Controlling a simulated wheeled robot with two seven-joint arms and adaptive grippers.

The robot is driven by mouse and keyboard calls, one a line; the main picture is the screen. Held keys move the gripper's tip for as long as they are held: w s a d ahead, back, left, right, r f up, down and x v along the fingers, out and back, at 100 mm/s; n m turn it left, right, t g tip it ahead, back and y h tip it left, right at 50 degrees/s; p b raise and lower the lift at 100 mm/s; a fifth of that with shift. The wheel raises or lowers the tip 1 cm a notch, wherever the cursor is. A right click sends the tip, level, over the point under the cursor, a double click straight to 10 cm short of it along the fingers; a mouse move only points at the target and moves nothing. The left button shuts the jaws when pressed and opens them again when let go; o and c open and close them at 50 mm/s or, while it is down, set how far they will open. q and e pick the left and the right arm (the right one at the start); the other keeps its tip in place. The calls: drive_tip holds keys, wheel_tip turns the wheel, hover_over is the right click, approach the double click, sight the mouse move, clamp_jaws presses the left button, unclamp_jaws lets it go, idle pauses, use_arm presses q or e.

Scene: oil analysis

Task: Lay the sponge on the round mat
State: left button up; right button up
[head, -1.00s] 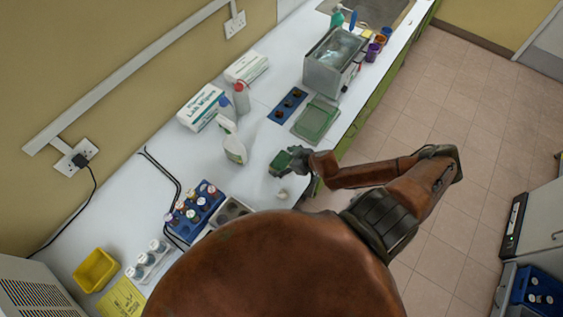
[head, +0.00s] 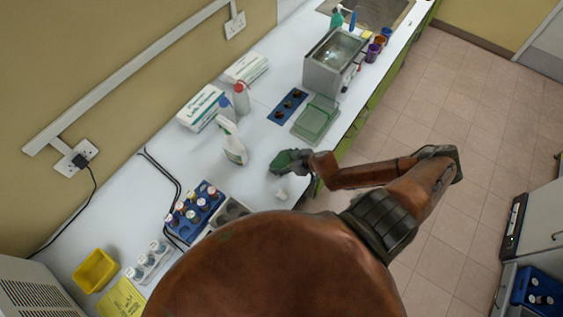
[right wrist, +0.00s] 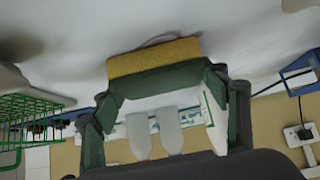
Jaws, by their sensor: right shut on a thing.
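My right gripper (head: 287,163) hangs over the bench, left of its front edge. It is shut on the sponge (right wrist: 155,60), which is yellow with a green layer. In the right wrist view the sponge spans the two fingertips (right wrist: 162,80), with the white bench surface close beyond it. I cannot tell if it touches the bench. In the head view only a green part shows at the gripper. The round mat cannot be clearly made out; a thin dark arc beyond the sponge in the wrist view may be its edge. My left gripper is not in view.
A spray bottle (head: 233,146) stands left of the right gripper. A small white item (head: 281,194) lies just below it. A green tray (head: 316,119) and a metal bath (head: 333,61) stand farther back. A blue vial rack (head: 193,207) is at the lower left.

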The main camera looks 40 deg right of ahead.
drive_tip(key=shift+r, duration=0.7)
drive_tip(key=s+a+r, duration=0.6)
drive_tip(key=s+r, duration=0.5)
drive_tip(key=s, duration=0.1)
drive_tip(key=shift+s+a+r+b, duration=0.15)
drive_tip(key=shift+a+r+b, duration=0.1)
drive_tip(key=shift+a+b, duration=0.2)
